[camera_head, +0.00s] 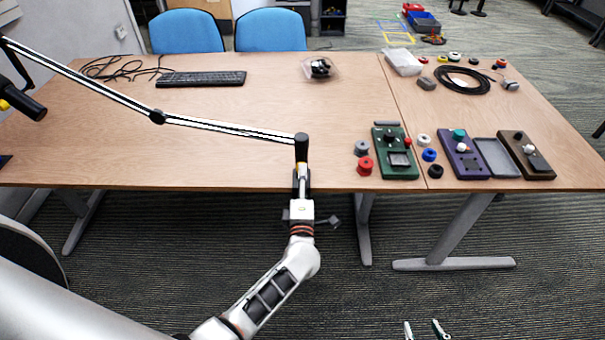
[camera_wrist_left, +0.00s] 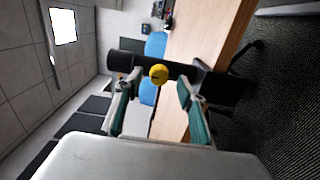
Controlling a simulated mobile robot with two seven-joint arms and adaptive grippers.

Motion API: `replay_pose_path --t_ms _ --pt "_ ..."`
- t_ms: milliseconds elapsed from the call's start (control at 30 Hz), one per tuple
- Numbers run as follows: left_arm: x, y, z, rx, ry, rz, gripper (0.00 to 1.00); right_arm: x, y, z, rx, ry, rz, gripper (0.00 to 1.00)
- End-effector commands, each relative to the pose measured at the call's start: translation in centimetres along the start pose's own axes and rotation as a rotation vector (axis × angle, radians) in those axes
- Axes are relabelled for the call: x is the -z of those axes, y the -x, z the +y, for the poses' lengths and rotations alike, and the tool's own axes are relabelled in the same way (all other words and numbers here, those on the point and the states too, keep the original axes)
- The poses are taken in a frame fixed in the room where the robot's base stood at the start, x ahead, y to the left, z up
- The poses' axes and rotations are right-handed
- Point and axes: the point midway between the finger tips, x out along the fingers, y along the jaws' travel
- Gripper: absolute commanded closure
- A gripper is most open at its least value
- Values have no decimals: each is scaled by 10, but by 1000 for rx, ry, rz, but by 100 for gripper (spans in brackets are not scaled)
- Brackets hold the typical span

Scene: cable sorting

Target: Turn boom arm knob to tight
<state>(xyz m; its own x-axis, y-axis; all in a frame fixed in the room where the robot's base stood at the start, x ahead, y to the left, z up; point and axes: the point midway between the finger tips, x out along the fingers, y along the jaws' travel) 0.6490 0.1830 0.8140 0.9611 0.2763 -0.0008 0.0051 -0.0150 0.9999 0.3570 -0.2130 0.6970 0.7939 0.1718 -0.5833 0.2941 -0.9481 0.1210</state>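The boom arm (camera_head: 215,125) reaches in from the left and ends in a black cylindrical joint (camera_head: 301,146) above the table's front edge. The yellow knob (camera_wrist_left: 158,75) is on the black joint (camera_wrist_left: 120,61) in the left wrist view. A bit of yellow shows below the joint in the head view. My left gripper (camera_head: 302,178) is just below that joint, pointing at it. In the left wrist view its fingers (camera_wrist_left: 159,90) are apart, one each side of the knob, with visible gaps. My right gripper (camera_head: 424,329) shows only its separated fingertips at the bottom edge, empty.
A green device (camera_head: 395,167), a purple device (camera_head: 463,165) and a brown device (camera_head: 526,165) lie right of the boom's end, with small spools nearby. A keyboard (camera_head: 202,79) and a clear bag (camera_head: 320,68) lie farther back. The table's middle is mostly clear.

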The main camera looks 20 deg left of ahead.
Motion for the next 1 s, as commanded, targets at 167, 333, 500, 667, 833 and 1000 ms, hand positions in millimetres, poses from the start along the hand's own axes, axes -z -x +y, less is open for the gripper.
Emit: replay_pose_path --t_ms 167,333,500,667,833,1000 --pt "0 29 -1 2 1 0 60 0 0 1 -1 1 1 60" --pt "0 44 0 1 0 0 60 0 0 1 -1 1 1 60" --pt "0 48 0 1 0 0 60 1 0 1 -1 2 1 60" --pt "0 47 0 1 0 0 60 1 0 1 -1 2 2 60" --pt "0 47 0 0 0 0 60 1 0 2 -1 2 2 60" --pt "1 52 -1 -9 -49 -29 60 1 0 2 -2 2 3 60"
